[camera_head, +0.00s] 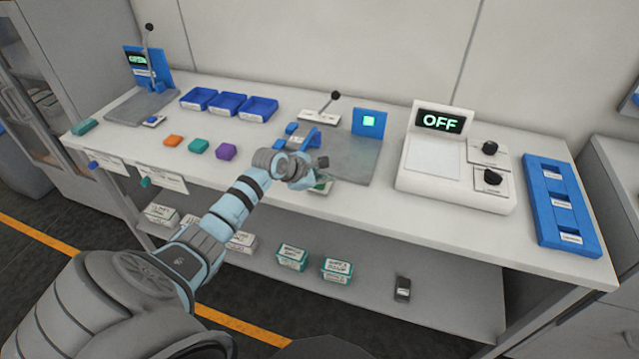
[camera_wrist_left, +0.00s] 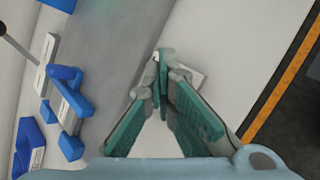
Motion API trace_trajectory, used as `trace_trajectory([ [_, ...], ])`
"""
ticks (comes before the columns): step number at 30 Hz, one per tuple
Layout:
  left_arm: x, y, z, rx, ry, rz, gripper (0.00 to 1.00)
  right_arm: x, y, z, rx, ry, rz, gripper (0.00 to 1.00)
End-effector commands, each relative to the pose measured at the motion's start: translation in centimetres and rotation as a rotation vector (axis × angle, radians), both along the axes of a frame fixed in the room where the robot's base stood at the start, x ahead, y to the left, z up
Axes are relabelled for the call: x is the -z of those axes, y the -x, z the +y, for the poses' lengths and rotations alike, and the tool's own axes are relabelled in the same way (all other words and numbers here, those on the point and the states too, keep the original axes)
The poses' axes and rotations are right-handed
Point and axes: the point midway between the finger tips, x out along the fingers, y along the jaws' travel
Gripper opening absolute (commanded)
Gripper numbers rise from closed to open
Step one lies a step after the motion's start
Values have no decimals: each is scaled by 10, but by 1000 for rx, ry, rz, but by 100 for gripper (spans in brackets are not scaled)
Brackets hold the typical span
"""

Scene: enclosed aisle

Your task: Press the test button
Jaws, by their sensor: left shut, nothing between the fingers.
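My left gripper (camera_head: 318,165) reaches over the front edge of the middle station on the bench. Its fingers are shut and empty; the closed tips also show in the left wrist view (camera_wrist_left: 160,62). A small pale plate (camera_head: 322,187) with some green lies just beyond and below the gripper, partly covered by it. In the wrist view part of a white plate (camera_wrist_left: 192,76) shows behind the fingertips. I cannot make out a button label or whether the tips touch it. The station has a grey base plate (camera_head: 352,160), a blue clamp (camera_wrist_left: 70,95) and a blue panel with a lit green square (camera_head: 369,121).
A white instrument reading OFF (camera_head: 440,121), with two black knobs, stands right of the station. A blue rack (camera_head: 560,205) lies farther right. Blue trays (camera_head: 228,104) and coloured blocks (camera_head: 198,146) lie left. Another lever station (camera_head: 150,70) stands far left. Boxes sit on the lower shelf (camera_head: 400,268).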

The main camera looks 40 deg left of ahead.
Motion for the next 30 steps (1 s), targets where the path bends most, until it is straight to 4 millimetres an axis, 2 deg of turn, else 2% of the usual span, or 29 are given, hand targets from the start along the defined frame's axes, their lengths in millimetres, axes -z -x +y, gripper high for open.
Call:
trace_trajectory([
  [7,-1,1,0,0,0,3,0,-1,0,0,0,0,0,40],
  [17,-19,0,1,0,0,3,0,-15,0,0,0,0,0,40],
  [30,-25,0,0,0,0,1,0,-19,0,0,0,0,0,40],
])
